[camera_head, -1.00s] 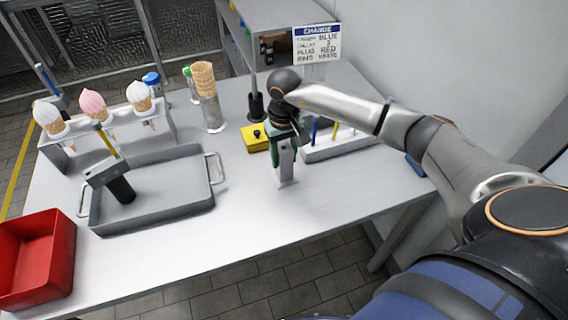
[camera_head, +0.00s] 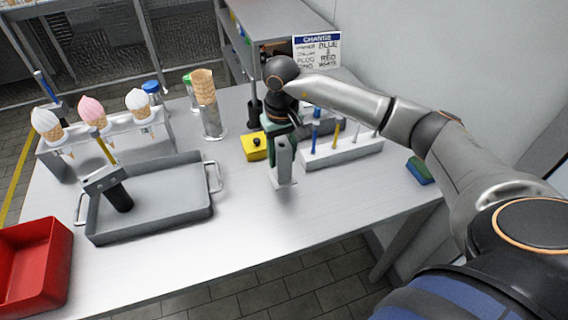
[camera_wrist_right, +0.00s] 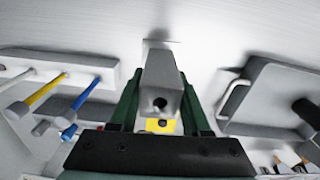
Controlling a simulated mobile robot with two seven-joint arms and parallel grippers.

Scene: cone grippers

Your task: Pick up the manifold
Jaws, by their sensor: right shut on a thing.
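The manifold (camera_head: 284,160) is a light grey upright block near the middle of the table. My right gripper (camera_head: 281,147) reaches it from above, with green fingers on either side, and is shut on it. In the right wrist view the manifold (camera_wrist_right: 160,78) sits between the two green fingers (camera_wrist_right: 157,100), with a dark round hole on its near face. Its lower end appears just above the tabletop, with a faint shadow or reflection below. My left gripper is not in view.
A white rack (camera_head: 343,150) with coloured pegs stands close right of the manifold. A yellow box (camera_head: 254,148) is close behind-left. A grey tray (camera_head: 150,229) holds a black-handled tool (camera_head: 117,195). A red bin (camera_head: 42,240) is far left. The table front is clear.

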